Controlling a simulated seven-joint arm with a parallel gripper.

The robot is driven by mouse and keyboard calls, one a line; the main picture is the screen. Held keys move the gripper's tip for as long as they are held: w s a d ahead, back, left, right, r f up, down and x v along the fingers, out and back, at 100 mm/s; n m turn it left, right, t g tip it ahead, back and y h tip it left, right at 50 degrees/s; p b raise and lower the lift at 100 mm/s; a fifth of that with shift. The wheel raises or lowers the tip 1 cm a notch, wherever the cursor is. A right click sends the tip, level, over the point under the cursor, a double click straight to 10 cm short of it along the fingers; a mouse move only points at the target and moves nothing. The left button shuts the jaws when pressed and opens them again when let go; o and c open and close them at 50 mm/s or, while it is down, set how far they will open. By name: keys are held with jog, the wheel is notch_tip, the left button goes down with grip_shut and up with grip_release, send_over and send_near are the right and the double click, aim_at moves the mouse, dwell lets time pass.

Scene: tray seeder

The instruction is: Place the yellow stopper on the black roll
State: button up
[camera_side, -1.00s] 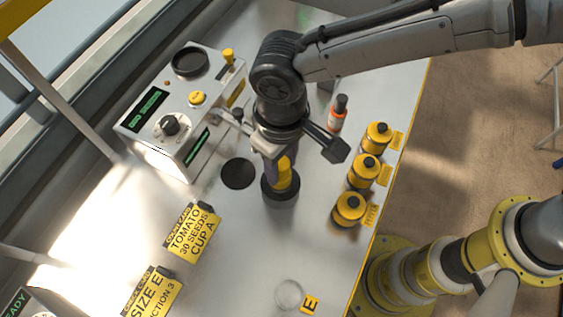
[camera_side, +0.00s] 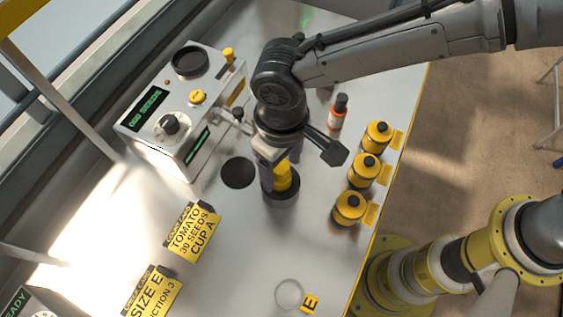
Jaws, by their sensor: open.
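The yellow stopper (camera_side: 283,178) stands upright on the black roll (camera_side: 284,198), which rests on the white table below my gripper. From this angle the stopper appears to touch the roll's top, but the contact is partly hidden. My gripper (camera_side: 281,172) points down over the stopper, with its fingers apart. One finger is at the stopper's left side and the other is behind it to the right. The hand hides the stopper's upper end.
A flat black disc (camera_side: 238,173) lies left of the roll. A white seeder machine (camera_side: 185,110) stands behind left. Yellow signs (camera_side: 193,232) stand front left.

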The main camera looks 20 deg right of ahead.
aim_at(281, 166)
notch_tip(281, 166, up, 12)
jog(key=w+d+r+m+t+y, duration=0.1)
jog(key=w+d+r, duration=0.15)
jog(key=d, duration=0.45)
jog(key=w+d+r+m, duration=0.1)
jog(key=d+r, duration=0.3)
jog(key=d, duration=0.3)
jog(key=s+d+r+m+t, duration=0.1)
jog(key=s+d, duration=0.2)
jog(key=d, duration=0.7)
jog(key=s+d+r+m+t, duration=0.1)
jog(key=s+d+t, duration=0.1)
jog(key=d, duration=0.7)
jog(key=s+d+f+m+t+h, duration=0.1)
jog(key=s+d+f+m, duration=0.1)
jog(key=s+d+f, duration=0.2)
jog(key=s+d, duration=0.3)
jog(key=s, duration=0.1)
jog(key=shift+s+d+f+t, duration=0.3)
jog(key=shift+s+d+f, duration=0.05)
jog(key=shift+d+f, duration=0.05)
